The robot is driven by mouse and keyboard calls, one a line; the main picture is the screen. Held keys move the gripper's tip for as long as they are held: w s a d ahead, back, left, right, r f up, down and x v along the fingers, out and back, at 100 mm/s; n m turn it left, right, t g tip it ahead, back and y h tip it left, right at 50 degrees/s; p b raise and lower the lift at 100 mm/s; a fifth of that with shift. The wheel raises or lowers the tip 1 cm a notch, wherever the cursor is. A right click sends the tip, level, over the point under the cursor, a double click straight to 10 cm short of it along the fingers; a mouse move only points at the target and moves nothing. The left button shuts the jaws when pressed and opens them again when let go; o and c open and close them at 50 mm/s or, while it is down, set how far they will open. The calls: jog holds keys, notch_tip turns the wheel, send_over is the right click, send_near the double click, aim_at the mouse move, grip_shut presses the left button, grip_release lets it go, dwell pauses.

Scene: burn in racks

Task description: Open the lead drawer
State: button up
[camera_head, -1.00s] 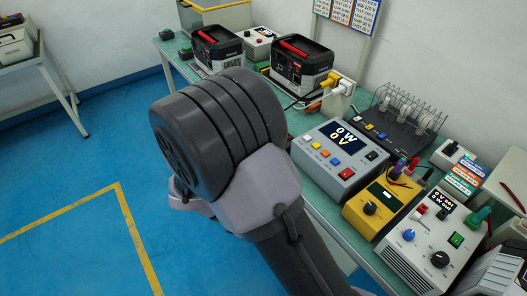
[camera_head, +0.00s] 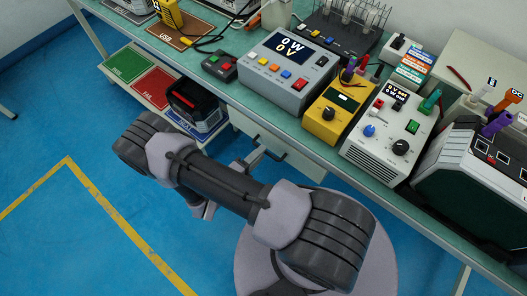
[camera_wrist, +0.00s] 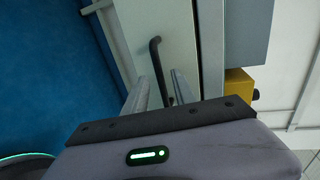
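The lead drawer is a pale front (camera_head: 296,158) under the bench top in the head view, partly behind my arm. In the wrist view its pale face (camera_wrist: 182,42) fills the upper middle. Its handle is a dark curved bar (camera_wrist: 156,62). My gripper (camera_wrist: 160,78) is open, with one finger on each side of the handle's lower part; a gap shows between the fingers. In the head view my gripper (camera_head: 250,160) is at the drawer front, small and partly hidden. The drawer looks shut; its inside does not show.
The bench top (camera_head: 222,88) above holds a grey power unit (camera_head: 290,85), a yellow meter (camera_head: 328,122) and a white unit (camera_head: 365,155). Left of the drawer, a lower shelf has a green pad (camera_head: 130,64), a red pad (camera_head: 158,90) and a black device (camera_head: 195,105). Blue floor is open at left.

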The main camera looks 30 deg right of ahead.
jog(key=shift+x, duration=1.55)
grip_shut()
